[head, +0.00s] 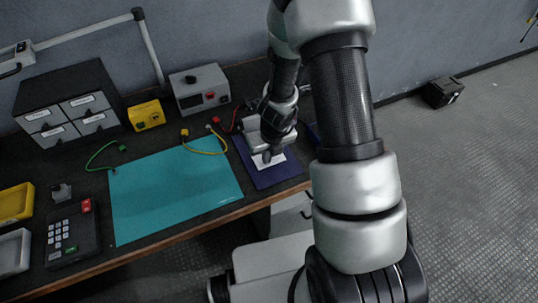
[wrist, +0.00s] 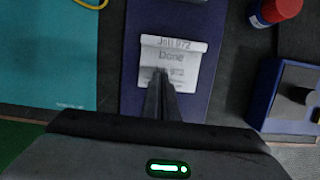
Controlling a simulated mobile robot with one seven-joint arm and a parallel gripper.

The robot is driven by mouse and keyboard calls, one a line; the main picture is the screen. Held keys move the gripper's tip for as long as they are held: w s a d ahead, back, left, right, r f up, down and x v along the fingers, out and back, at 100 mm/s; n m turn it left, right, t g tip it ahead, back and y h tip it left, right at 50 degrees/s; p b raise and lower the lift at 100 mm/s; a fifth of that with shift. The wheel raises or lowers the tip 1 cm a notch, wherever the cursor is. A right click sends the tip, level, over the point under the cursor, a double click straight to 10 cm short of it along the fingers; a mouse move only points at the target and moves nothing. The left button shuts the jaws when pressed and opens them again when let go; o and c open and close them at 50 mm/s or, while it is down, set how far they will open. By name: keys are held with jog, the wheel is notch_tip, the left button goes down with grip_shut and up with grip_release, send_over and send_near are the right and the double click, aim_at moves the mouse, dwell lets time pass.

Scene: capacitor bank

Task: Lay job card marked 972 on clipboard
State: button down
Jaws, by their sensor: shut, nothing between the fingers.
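A white job card (wrist: 181,60) lies on a dark blue flat board (wrist: 131,75), which looks like the clipboard. The print reads "Job 972" on a wider top strip and "Done" below, with a fainter, blurred 972 lower down. In the head view, the card (head: 279,160) shows as a small white patch on the board (head: 272,181), partly hidden by my gripper (head: 267,157). My gripper is shut and empty, its fingertips (wrist: 161,73) over the lower part of the card. I cannot tell whether they touch it.
A teal mat (head: 170,195) lies left of the board. A grey meter box (head: 200,89), yellow box (head: 146,115) and drawers (head: 70,105) stand behind.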

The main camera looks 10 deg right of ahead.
jog(key=shift+w+a+r+p, duration=0.15)
jog(key=shift+w+a, duration=0.05)
jog(key=shift+w, duration=0.65)
jog(key=shift+w+a+r+p, duration=0.1)
jog(key=shift+w+a+p, duration=0.05)
jog(key=shift+w, duration=0.7)
jog(key=shift+w+r+p, duration=0.2)
jog(key=shift+w+p, duration=0.05)
jog(key=shift+p, duration=0.25)
jog(key=w+p, duration=0.3)
jog(key=shift+w+a+p, duration=0.15)
jog(key=shift+a+p, duration=0.15)
jog(key=shift+a, duration=0.05)
jog(key=shift+w+a+f, duration=0.1)
jog(key=shift+w+f, duration=0.1)
jog(key=shift+w, duration=0.2)
jog(key=shift+s, duration=0.1)
